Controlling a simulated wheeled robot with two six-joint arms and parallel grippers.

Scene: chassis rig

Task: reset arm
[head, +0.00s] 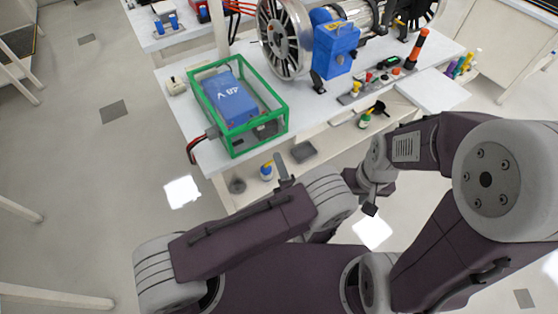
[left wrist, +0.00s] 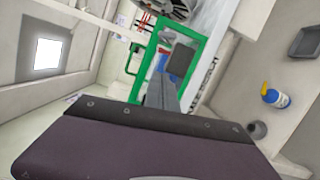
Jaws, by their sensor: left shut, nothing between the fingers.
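My left gripper (head: 284,170) shows small in the head view, in front of the bench's near edge and below the green frame. It is shut with nothing held, and its dark fingers also show in the left wrist view (left wrist: 168,85), against the green frame. My left arm is folded low across the bottom of the head view. My right arm comes in from the right, bent at the elbow. Its dark wrist end (head: 370,207) hangs low near the middle, and its fingers are too small and dark to read.
A green frame (head: 197,92) around a blue 48 V box (head: 231,101) stands at the bench's left end. A wheeled motor assembly (head: 335,50) and small tools sit farther right. A shelf below holds a grey tray (head: 303,151) and a bottle (head: 266,171). Floor at left is clear.

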